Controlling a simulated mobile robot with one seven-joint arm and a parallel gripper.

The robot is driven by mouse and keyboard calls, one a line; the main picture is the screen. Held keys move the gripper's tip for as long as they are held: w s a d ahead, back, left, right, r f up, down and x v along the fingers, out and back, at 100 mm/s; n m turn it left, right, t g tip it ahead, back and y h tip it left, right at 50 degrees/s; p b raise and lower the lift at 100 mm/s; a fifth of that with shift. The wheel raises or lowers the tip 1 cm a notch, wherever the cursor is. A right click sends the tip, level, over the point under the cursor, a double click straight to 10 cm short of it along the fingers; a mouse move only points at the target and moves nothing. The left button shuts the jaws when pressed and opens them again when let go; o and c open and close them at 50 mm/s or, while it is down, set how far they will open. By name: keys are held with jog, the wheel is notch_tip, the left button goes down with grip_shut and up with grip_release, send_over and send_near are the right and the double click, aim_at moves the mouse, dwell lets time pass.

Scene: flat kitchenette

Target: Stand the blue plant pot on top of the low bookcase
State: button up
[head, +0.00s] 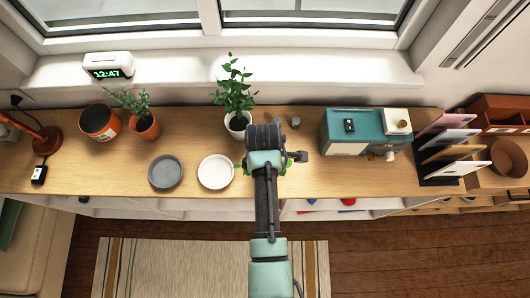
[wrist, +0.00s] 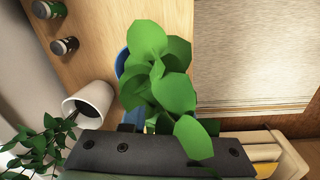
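The low bookcase (head: 320,180) has a long wooden top with white shelves below its front edge; its top also shows in the wrist view (wrist: 110,30). The blue plant pot (wrist: 122,62) shows only as blue edges under broad green leaves, right in front of my gripper in the wrist view. In the head view my gripper (head: 268,162) hides the pot; only bits of leaf show beside it, over the front part of the bookcase top. The leaves cover my fingertips, so their grip on the pot and the pot's contact with the wood cannot be made out.
A white pot with a plant (head: 237,122) stands close behind my gripper. A white plate (head: 216,172) and a grey plate (head: 165,172) lie to the left. A teal box (head: 345,133) and a letter rack (head: 440,180) stand to the right. Some bare top lies between gripper and rack.

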jog(key=shift+o, duration=0.7)
